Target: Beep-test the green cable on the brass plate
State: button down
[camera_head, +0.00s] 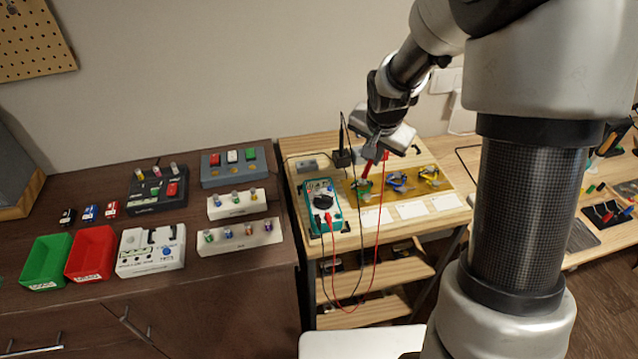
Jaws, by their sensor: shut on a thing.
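The brass plate (382,199) lies on the light wooden cart top and carries several coiled cables. The green cable (364,187) is at its left end, with a blue cable (397,182) and a yellow cable (430,174) to its right. My gripper (373,152) is shut on the red probe (367,170) and holds it tilted, tip down, just above the green cable. Whether the tip touches is too small to tell. The teal multimeter (333,211) lies left of the plate with red and black leads. The black probe (339,134) stands upright in a dark holder (342,157).
White cards (411,210) lie in front of the plate. The leads hang over the cart's front edge. The dark cabinet at left carries a green bin (46,262), a red bin (91,254), a white box (151,262) and racks of small parts.

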jog(key=shift+r+p, duration=1.8)
jog(key=shift+r, duration=1.25)
